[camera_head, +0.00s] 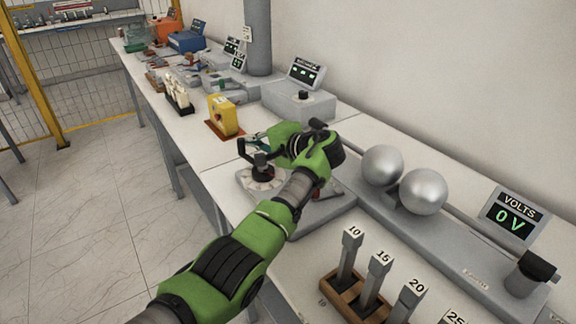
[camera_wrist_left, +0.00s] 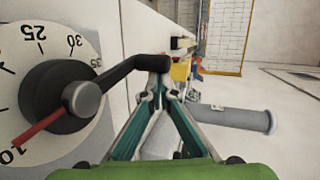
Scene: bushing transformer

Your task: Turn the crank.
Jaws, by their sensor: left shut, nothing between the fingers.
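The black crank (camera_head: 262,167) stands on a grey base with a white dial, near the bench's front edge. In the left wrist view the crank (camera_wrist_left: 60,97) has a round hub, a red pointer toward the 10 mark and a bent arm reaching right. The white dial (camera_wrist_left: 25,55) shows 25, 30 and 35. My left gripper (camera_head: 252,145) is right over the crank's base, beside its handle. Its green fingers (camera_wrist_left: 160,90) converge at the tips and are shut with nothing between them. The crank arm's end is at the fingertips; I cannot tell whether they touch. My right gripper is not in view.
Two metal spheres (camera_head: 423,192) and a display reading 0 V (camera_head: 509,222) stand to the right. A wooden rack (camera_head: 353,298) holds labelled rods in front. A yellow device (camera_head: 223,115) and other instruments line the bench behind. A grey column (camera_head: 257,38) rises by the wall.

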